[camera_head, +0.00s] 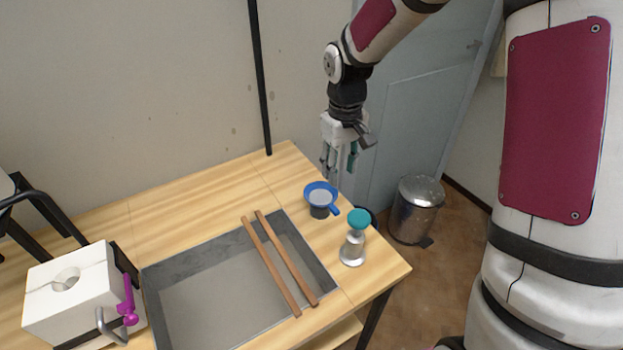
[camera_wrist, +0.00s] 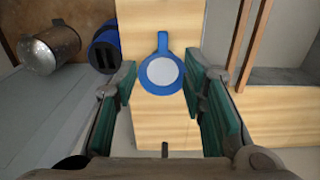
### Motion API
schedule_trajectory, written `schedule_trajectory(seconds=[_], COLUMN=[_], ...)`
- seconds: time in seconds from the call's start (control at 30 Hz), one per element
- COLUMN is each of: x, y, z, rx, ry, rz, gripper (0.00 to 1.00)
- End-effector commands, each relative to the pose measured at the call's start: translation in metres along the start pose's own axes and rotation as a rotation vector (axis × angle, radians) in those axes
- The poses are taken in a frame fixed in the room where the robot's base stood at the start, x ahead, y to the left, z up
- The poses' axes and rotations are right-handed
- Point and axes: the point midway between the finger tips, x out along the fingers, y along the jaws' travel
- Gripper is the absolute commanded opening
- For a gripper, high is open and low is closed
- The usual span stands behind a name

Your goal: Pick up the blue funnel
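The blue funnel (camera_head: 332,206) is near the right end of the wooden table, its round blue rim facing up and its handle pointing toward the front right. A grey cup-like body shows beneath the rim; I cannot tell whether it is part of the funnel. In the wrist view the funnel (camera_wrist: 162,42) shows as a blue ring around a pale centre, handle toward the top. My gripper (camera_head: 338,170) hangs above and slightly behind it, pointing down.
A metal stand with a teal top (camera_head: 358,219) is close to the funnel's front right. Two wooden slats (camera_head: 271,265) lie across a grey sink (camera_head: 215,305). A white block (camera_head: 70,295) stands left. A metal bin (camera_head: 415,210) is on the floor beyond the table's right edge.

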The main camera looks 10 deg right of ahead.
Motion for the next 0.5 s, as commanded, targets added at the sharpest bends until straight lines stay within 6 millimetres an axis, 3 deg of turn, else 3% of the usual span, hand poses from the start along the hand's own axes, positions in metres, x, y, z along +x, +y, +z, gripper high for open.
schedule_trajectory(seconds=[0.27, 0.5], x=[0.033, 0.078], y=[0.000, -0.002], z=[-0.006, -0.005], rx=[-0.010, -0.010], ry=[-0.014, -0.013], rz=[-0.020, -0.020], gripper=[0.38, 0.38])
